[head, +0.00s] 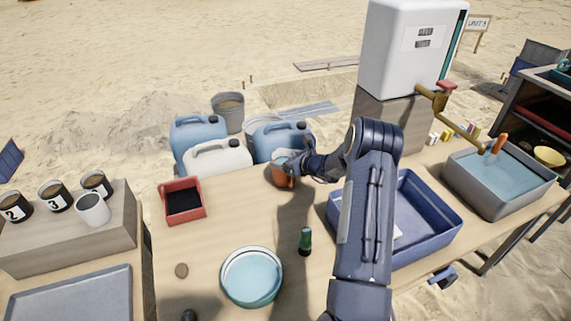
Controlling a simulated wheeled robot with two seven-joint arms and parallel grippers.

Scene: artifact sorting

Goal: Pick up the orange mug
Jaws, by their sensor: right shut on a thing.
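The orange mug (281,176) is at the back middle of the wooden table, in front of the blue and white jugs. My right gripper (292,166) is shut on the orange mug from its right side. The fingers cover part of the mug's right side and rim. I cannot tell whether the mug rests on the table or is slightly above it.
Jugs (217,157) stand close behind the mug. A red bin (184,217) is to its left. A blue-rimmed bowl (251,277) and a green bottle (305,241) stand nearer. A blue crate (436,222) is at right. The table between bin and bottle is clear.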

